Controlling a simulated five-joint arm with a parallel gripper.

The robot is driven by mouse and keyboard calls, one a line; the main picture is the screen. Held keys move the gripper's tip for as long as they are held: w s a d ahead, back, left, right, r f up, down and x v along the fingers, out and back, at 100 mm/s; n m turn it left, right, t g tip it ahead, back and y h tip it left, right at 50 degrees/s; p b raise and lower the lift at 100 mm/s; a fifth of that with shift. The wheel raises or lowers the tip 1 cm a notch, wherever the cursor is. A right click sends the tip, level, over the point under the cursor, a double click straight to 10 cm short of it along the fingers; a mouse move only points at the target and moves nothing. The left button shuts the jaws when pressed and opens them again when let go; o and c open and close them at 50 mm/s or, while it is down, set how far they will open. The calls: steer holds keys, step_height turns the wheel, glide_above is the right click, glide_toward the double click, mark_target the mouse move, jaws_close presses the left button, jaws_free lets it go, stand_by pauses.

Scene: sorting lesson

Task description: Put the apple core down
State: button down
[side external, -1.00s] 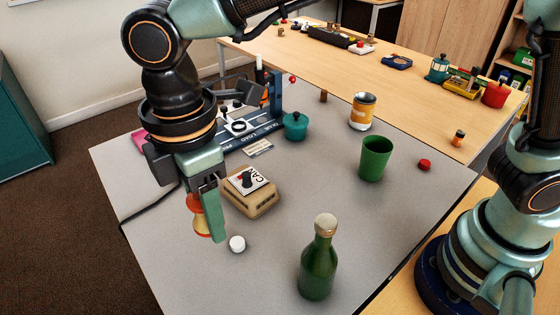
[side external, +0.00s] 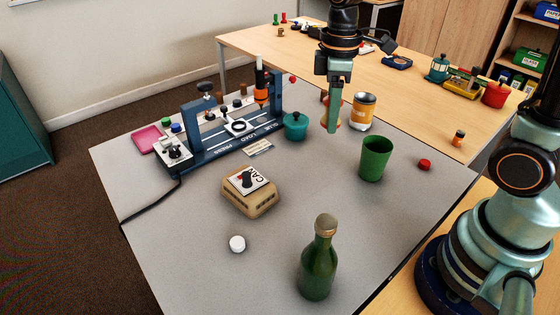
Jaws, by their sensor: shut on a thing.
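My gripper (side external: 333,122) is over the far part of the grey table, left of the orange-labelled can. It is shut on the apple core (side external: 325,98), a red and yellowish piece. A green finger hides the middle of the core, which shows only at the finger's edges. I cannot tell whether the core touches the table or hangs above it.
The can (side external: 363,112) stands close on the right, with a green cup (side external: 375,158) nearer. A teal pot (side external: 295,126) and a blue press (side external: 235,130) stand left. A tan box (side external: 250,200), white cap (side external: 237,243) and green bottle (side external: 318,262) are nearer. The table's middle is clear.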

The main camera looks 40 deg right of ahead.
step_height(320, 180, down, 19)
steer(key=shift+r, duration=0.15)
stand_by(0.4)
steer(key=shift+c, duration=1.6)
jaws_free()
step_height(320, 180, up, 12)
steer(key=r, duration=0.1)
step_height(320, 180, up, 11)
steer(key=m+t, duration=0.5)
steer(key=m, duration=0.3)
glide_above(321, 191)
steer(key=s+d, duration=0.3)
steer(key=s, duration=0.2)
steer(key=shift+s+r+m+t, duration=0.3)
steer(key=shift+s+m, duration=0.2)
